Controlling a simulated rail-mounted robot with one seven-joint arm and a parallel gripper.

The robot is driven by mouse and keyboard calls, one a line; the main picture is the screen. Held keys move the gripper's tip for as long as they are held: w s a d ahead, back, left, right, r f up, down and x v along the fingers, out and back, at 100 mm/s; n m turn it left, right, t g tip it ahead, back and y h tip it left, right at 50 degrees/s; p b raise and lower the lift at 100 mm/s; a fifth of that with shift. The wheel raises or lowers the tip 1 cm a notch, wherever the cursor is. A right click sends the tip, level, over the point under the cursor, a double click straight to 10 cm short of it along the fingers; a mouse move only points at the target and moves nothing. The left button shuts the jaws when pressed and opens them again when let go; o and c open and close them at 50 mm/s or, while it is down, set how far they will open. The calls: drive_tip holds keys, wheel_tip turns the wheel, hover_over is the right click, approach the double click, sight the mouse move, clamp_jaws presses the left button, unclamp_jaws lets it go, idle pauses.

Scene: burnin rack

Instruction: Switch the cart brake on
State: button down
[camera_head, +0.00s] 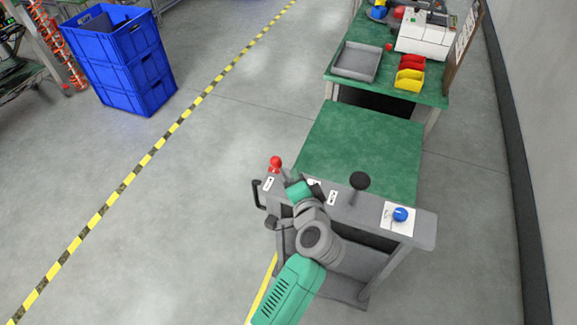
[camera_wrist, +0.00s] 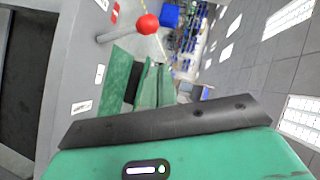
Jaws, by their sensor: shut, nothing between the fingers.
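The cart (camera_head: 425,226) has a grey top panel at its near end and a green deck. A red ball-topped lever (camera_head: 275,163) stands at the panel's left end. A black-knobbed lever (camera_head: 359,181) stands in the middle, and a blue knob (camera_head: 400,214) sits on a white plate at the right. I cannot read which control is the brake. My gripper (camera_head: 300,189) is shut and empty over the panel, just right of the red lever and apparently apart from it. In the wrist view the red ball (camera_wrist: 148,24) on its grey stem is ahead of my gripper.
A green workbench (camera_head: 395,88) with a grey tray (camera_head: 357,61) and red and yellow bins stands beyond the cart. Blue stacked crates (camera_head: 120,60) stand at upper left. The floor left of the cart is clear. A black loop handle (camera_head: 257,194) juts from the panel's left end.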

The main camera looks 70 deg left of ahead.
drive_tip(key=v, duration=0.5)
drive_tip(key=shift+d+r, duration=0.15)
drive_tip(key=shift+r, duration=0.1)
drive_tip(key=w+d+r+t+h, duration=0.1)
drive_tip(key=w+d+r+t, duration=0.65)
drive_tip(key=w+r, duration=0.45)
drive_tip(key=w+d+r+t+h, duration=0.2)
drive_tip(key=d+r+t, duration=0.2)
drive_tip(key=d+r, duration=0.45)
drive_tip(key=w+d+r+t+h, duration=0.2)
drive_tip(key=d+r+t, duration=0.2)
drive_tip(key=d+r, duration=0.4)
drive_tip(key=s+d+r+m+t+h, duration=0.1)
drive_tip(key=s+d+r+t+h, duration=0.25)
drive_tip(key=d+r, duration=0.4)
drive_tip(key=s+d+r+m+t+h, duration=0.25)
drive_tip(key=d+r+t+h, duration=0.2)
drive_tip(key=d+r, duration=0.35)
wheel_tip(320, 180, up, 22)
drive_tip(key=s+h+p, duration=0.1)
drive_tip(key=s+p, duration=0.1)
drive_tip(key=p, duration=1.7)
drive_tip(key=shift+h+p, duration=0.3)
drive_tip(key=shift+p, duration=0.1)
